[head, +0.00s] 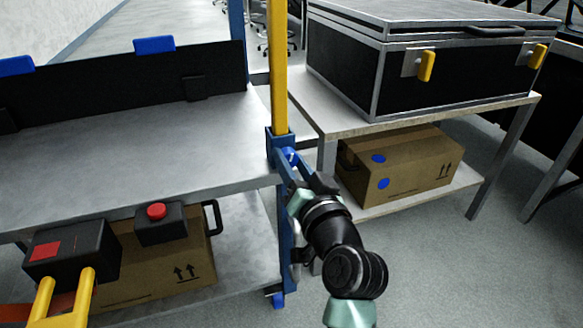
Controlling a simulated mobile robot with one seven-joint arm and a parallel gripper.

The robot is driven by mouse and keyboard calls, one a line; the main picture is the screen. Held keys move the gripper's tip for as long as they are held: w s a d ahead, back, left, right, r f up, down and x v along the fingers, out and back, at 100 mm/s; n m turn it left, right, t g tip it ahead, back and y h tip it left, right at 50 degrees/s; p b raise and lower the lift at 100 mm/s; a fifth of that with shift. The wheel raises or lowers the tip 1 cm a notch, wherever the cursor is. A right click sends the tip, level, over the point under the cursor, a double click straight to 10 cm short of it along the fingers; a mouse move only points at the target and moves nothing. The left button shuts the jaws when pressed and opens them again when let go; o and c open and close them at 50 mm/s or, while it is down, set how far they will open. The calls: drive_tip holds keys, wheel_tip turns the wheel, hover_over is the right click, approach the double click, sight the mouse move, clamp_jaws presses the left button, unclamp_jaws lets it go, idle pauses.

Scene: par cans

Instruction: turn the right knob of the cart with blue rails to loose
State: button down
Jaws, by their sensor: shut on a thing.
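The cart with blue rails stands on the left, with a grey top shelf (130,150) and a blue right front post (286,245). A yellow upright (279,75) rises from a blue collar at that post. The right knob (291,154) is small and blue and sits at this collar. My gripper (291,163) reaches up to the collar from the lower right and is shut on the right knob. The fingers and wrist cover part of the knob, so its turned position cannot be told.
A bench (360,122) with a black case (375,80) stands close to the right, a cardboard box (405,168) on its lower shelf. A black box with a red button (157,211) and yellow handles (62,305) are at lower left. The floor at lower right is clear.

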drive_tip(key=shift+n, duration=0.6)
drive_tip(key=shift+c, duration=2.3)
unclamp_jaws()
drive_tip(key=p+v, duration=0.3)
drive_tip(key=v, duration=1)
drive_tip(key=shift+p, duration=0.3)
